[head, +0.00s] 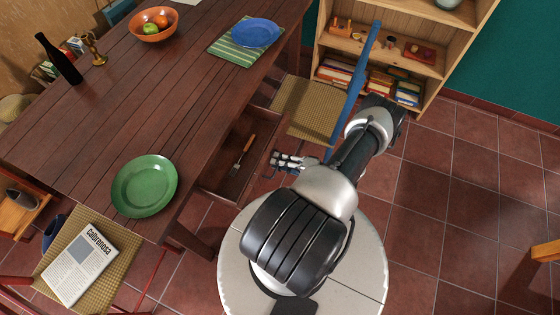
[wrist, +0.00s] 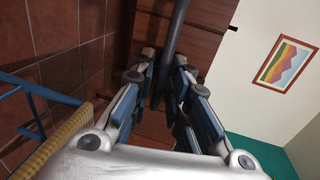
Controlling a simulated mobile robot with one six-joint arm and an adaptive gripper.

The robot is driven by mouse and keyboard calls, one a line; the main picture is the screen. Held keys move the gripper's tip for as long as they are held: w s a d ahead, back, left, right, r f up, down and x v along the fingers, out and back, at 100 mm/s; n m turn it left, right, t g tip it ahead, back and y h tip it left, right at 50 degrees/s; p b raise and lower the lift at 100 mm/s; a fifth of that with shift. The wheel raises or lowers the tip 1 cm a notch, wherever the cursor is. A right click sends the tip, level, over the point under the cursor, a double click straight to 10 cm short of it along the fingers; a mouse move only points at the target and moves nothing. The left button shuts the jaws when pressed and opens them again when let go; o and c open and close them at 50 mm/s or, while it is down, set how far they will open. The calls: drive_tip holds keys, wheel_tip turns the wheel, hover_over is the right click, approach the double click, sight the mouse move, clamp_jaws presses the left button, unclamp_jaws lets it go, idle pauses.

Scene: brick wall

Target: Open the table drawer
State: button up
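The table drawer (head: 219,181) is pulled out from under the long side of the dark wooden table (head: 120,98). Its inside shows, with a wooden-handled fork (head: 242,156) lying in it. My gripper (head: 279,160) is just outside the drawer front, at its right. In the wrist view my gripper (wrist: 165,72) has its two fingers on either side of a dark bar, which looks like the drawer handle (wrist: 171,42). The fingers stand apart, with a little space at the left of the bar. Whether a finger touches it is unclear.
A green plate (head: 145,186) lies near the table's front edge. A woven-seat chair (head: 307,108) with a blue frame stands beside the drawer and my arm. A bookshelf (head: 440,60) is behind it. Tiled floor (head: 465,205) is open at the right.

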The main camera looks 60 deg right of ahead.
drive_tip(key=v, duration=1.2)
drive_tip(key=shift+d, duration=0.1)
